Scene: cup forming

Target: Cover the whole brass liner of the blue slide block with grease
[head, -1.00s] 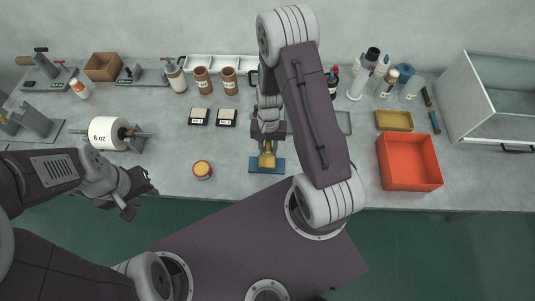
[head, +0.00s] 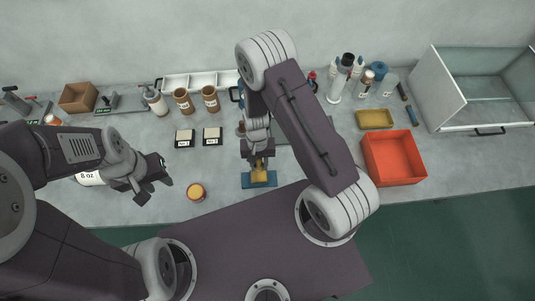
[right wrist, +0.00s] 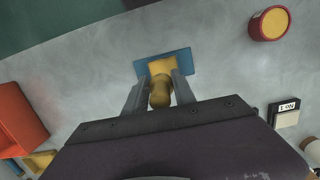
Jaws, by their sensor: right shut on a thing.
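The blue slide block (head: 248,181) lies flat on the bench near its front edge. Its yellow brass liner (right wrist: 162,66) shows on top in the right wrist view, partly hidden by my right gripper. I cannot tell grease from bare brass. My right gripper (right wrist: 159,92) is shut on a brownish-yellow tool (right wrist: 160,93) with a rounded end and holds it over the block. Whether the tool touches the liner is hidden. A red tin with a yellow top (head: 196,192) stands left of the block. My left gripper (head: 155,191) looks open and empty near the bench's front edge.
Two dark labelled boxes (head: 198,137) lie behind the tin. A red-orange bin (head: 393,158) and a yellow tray (head: 375,119) are on the right. Bottles and brown jars (head: 211,98) line the back. Bare bench lies around the tin and block.

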